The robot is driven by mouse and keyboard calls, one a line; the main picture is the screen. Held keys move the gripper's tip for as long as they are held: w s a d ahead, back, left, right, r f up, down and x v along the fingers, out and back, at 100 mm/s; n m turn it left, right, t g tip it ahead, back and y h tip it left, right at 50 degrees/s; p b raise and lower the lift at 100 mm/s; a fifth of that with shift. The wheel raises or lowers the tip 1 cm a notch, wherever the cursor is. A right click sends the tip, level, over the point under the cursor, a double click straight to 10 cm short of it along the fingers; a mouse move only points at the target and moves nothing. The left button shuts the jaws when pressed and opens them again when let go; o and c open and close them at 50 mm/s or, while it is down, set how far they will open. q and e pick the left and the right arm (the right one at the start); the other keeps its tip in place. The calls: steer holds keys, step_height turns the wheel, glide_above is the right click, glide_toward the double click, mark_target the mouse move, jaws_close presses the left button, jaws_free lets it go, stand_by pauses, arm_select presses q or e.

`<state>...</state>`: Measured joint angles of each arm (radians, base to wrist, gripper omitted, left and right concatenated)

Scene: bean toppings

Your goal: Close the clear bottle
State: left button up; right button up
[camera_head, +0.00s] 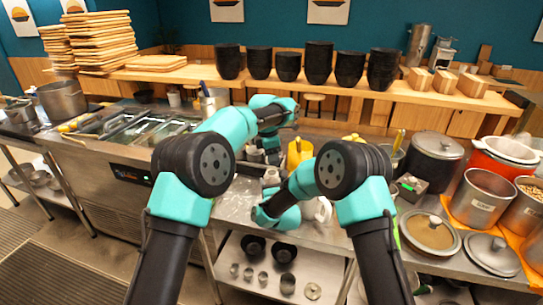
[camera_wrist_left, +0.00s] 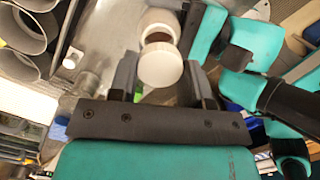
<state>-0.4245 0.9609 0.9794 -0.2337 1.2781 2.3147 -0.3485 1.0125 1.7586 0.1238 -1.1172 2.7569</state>
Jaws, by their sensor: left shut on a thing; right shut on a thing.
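My left gripper (camera_wrist_left: 160,82) is shut on a round white lid (camera_wrist_left: 160,68), which sits between its two fingers in the left wrist view. Just beyond the lid is the pale bottle (camera_wrist_left: 157,20), with a brownish opening partly covered by the lid. I cannot tell whether lid and bottle touch. My right gripper (camera_wrist_left: 187,24) reaches in from the right beside the bottle and is shut on it. In the head view the bottle (camera_head: 271,178) is small, between my two arms, and my left gripper (camera_head: 271,152) is above it. My right gripper's fingers are mostly hidden there.
A yellow container (camera_head: 299,152) stands close behind, right of the bottle. Topping trays (camera_head: 130,127) are at the left. A strip of steel counter (camera_head: 236,200) left of the bottle is clear.

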arm_select(q)
steer(key=shift+f, duration=0.5)
steer(key=shift+f, duration=0.15)
steer(key=shift+f, duration=0.75)
steer(key=shift+f, duration=0.55)
stand_by(0.6)
